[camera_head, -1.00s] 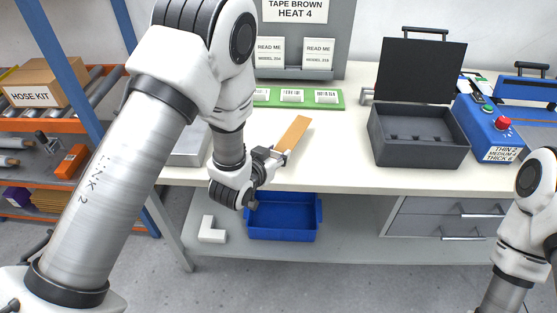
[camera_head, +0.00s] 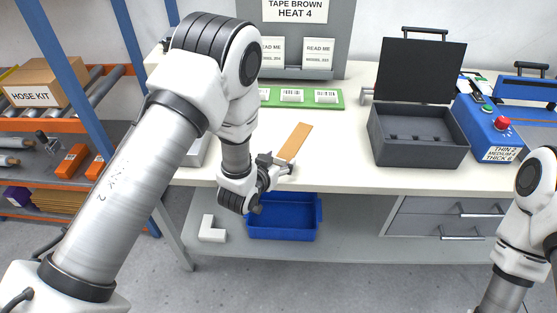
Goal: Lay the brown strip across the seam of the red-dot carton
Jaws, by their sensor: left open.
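The brown strip (camera_head: 298,140) lies at a slant on or just above the white bench; its near end is at my left gripper's fingertips. My left gripper (camera_head: 284,165) is open at the bench's front edge, and its fingers partly hide that end. I cannot tell whether they touch the strip. I cannot make out a red-dot carton; my left arm hides part of the bench. My right arm shows at the right edge, but its gripper is out of view.
The white bench (camera_head: 345,168) is clear in the middle. An open dark grey case (camera_head: 420,148) and a blue control box (camera_head: 488,125) stand at right. A green board (camera_head: 335,104) lies behind the strip. A blue bin (camera_head: 284,228) sits on the shelf below.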

